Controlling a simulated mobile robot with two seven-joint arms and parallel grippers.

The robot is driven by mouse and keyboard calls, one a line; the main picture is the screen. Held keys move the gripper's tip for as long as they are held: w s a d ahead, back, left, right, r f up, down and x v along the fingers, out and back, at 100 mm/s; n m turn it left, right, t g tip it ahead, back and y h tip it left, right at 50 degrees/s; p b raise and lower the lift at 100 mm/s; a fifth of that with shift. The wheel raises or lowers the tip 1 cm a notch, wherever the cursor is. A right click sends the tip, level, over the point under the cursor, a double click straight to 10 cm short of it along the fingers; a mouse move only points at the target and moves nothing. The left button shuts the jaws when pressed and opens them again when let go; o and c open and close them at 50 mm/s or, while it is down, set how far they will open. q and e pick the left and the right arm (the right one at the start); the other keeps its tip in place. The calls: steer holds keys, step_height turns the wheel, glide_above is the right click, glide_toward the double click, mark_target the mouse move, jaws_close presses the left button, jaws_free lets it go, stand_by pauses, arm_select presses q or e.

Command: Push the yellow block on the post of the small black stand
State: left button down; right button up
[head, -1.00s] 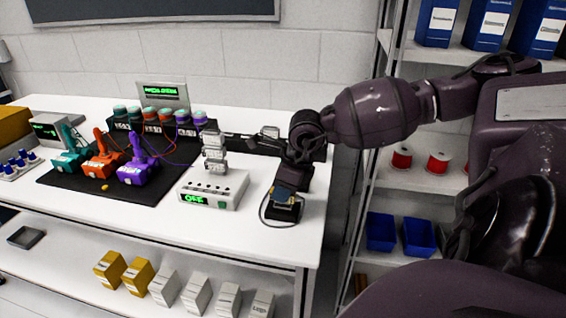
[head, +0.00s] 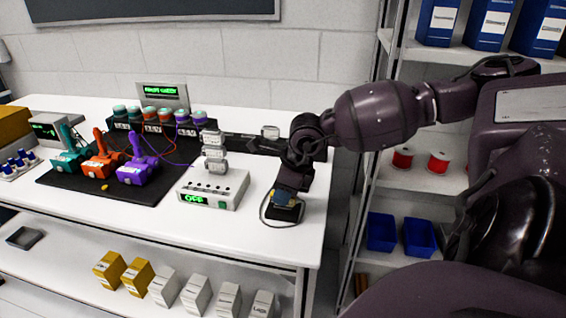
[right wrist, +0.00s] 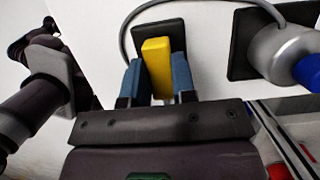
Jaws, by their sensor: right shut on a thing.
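My right gripper (head: 284,196) points down over the small black stand (head: 288,213) at the right front of the white table. In the right wrist view, its two blue fingertips (right wrist: 158,80) are shut on the yellow block (right wrist: 157,62), one on each side. A black part of the stand (right wrist: 174,32) shows just beyond the block. The post is hidden, so I cannot tell how far the block sits on it. In the head view the gripper mostly covers the block. My left gripper is not in view.
In the right wrist view, a silver cylinder (right wrist: 279,52) with a blue end sits on a black plate nearby. A dark mat (head: 65,183) holds coloured devices further left.

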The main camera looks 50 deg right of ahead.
steer(key=shift+f, duration=0.1)
steer(key=o, duration=1)
steer(key=shift+r, duration=0.25)
steer(key=p+v, duration=0.1)
steer(key=v, duration=0.5)
steer(key=shift+p, duration=0.4)
steer(key=p+v, duration=0.1)
steer(key=v, duration=0.3)
steer(key=shift+s+d+r, duration=0.1)
